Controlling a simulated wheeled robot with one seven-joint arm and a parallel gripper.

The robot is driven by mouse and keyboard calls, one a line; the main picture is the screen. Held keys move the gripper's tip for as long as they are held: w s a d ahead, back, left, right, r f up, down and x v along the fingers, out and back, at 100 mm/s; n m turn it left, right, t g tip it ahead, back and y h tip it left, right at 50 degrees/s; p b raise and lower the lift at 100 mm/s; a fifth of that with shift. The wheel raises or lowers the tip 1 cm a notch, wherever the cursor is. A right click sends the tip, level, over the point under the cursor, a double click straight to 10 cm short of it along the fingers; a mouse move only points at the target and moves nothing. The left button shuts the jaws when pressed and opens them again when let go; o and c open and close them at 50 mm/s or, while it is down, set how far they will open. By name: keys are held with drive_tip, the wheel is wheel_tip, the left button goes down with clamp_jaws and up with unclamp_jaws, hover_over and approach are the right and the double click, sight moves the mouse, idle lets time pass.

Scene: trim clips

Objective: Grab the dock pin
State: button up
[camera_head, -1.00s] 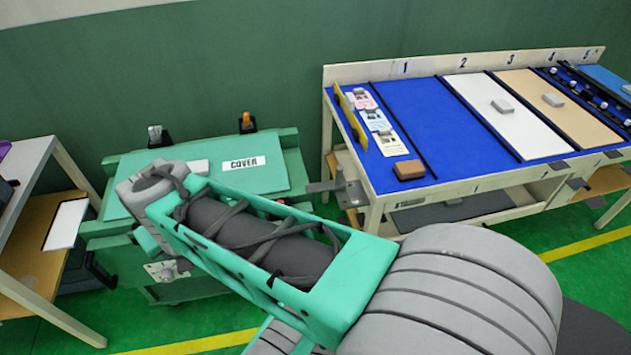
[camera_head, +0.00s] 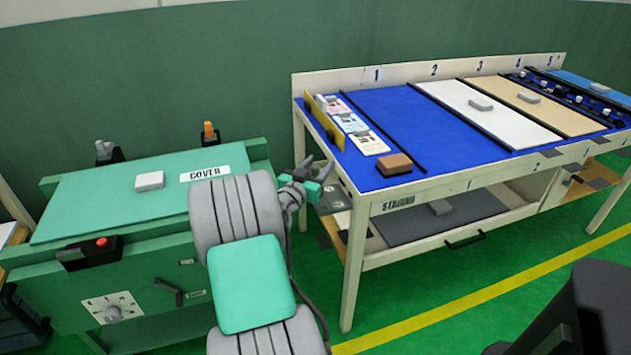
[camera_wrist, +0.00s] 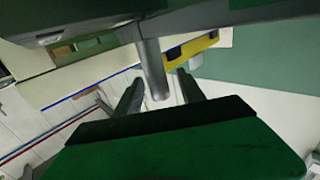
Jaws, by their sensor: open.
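A grey upright cylinder (camera_wrist: 152,66), which looks like the dock pin, shows in the wrist view below a grey bar (camera_wrist: 215,17). My gripper (camera_wrist: 160,78) is open there. Its two dark fingers stand on either side of the cylinder's lower part, with gaps visible on both sides; I cannot tell how deep the cylinder sits between them. In the head view my gripper (camera_head: 315,169) is at the left end of the numbered table, between it and the green cover bench. I cannot make out the pin in that view.
The numbered table (camera_head: 425,187) holds cards, a brown block (camera_head: 394,164) and coloured panels. The green bench (camera_head: 100,205) on the left carries a pale block (camera_head: 150,180), a red button and a knob. The gap between them is narrow. Green floor with a yellow line (camera_head: 480,297) lies in front.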

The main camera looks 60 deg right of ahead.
drive_tip(key=shift+d, duration=0.75)
drive_tip(key=shift+a, duration=0.1)
clamp_jaws()
